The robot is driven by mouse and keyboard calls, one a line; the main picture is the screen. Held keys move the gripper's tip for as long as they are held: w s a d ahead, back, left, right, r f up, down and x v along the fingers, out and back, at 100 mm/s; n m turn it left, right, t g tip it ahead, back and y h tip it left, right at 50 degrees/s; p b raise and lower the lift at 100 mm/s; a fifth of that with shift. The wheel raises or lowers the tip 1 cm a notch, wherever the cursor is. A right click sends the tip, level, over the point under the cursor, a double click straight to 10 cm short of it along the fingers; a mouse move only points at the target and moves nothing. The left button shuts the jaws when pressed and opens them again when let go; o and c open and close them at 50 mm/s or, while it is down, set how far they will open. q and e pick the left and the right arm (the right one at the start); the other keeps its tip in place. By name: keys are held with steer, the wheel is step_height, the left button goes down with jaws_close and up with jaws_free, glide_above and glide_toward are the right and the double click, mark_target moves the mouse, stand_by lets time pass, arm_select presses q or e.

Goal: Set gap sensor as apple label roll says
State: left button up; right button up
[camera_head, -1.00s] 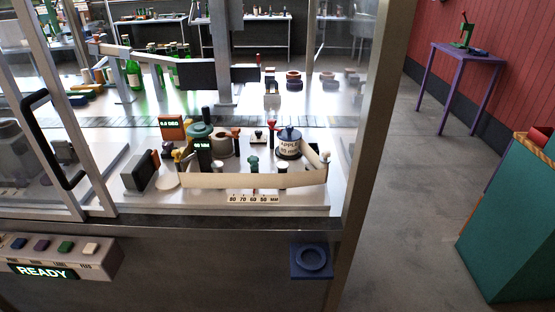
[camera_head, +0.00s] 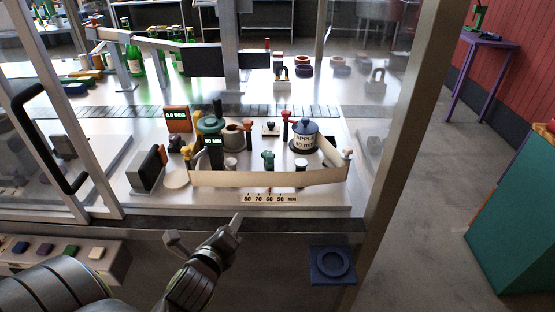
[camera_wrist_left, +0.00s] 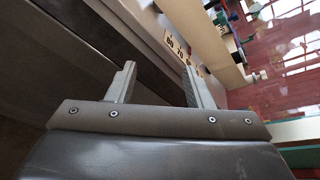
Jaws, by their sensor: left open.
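The apple label roll (camera_head: 305,140) stands at the right of the machine deck, marked "APPLE" with a millimetre figure too small to read surely. A scale plate (camera_head: 269,199) reads 80, 70, 60, 50 MM from left to right. A small red mark (camera_head: 270,190) is just above it, near 60. A green knob (camera_head: 268,158) stands behind the pale label band (camera_head: 235,179); I cannot tell which part is the gap sensor. My left gripper (camera_head: 204,230) is open and empty, in front of and below the deck edge; its spread fingers show in the left wrist view (camera_wrist_left: 160,70).
A glass door frame with a black handle (camera_head: 50,140) is at left, and a metal post (camera_head: 400,150) at right. A button panel (camera_head: 60,250) is low left. A blue holder (camera_head: 332,264) hangs below the deck edge. Green bottles (camera_head: 160,60) stand behind.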

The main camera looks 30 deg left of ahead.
arm_select(q)
steer(key=w+d+r+m+t, duration=0.1)
steer(key=w+r+m+t, duration=0.25)
steer(key=m, duration=0.55)
steer(key=m+h+p, duration=0.1)
steer(key=m+p, duration=0.1)
glide_toward(268, 159)
steer(key=shift+t, duration=0.25)
steer(key=x, duration=0.8)
steer(key=shift+w+a+f, duration=0.1)
steer(key=shift+w+f, duration=0.05)
steer(key=shift+w, duration=0.25)
jaws_close()
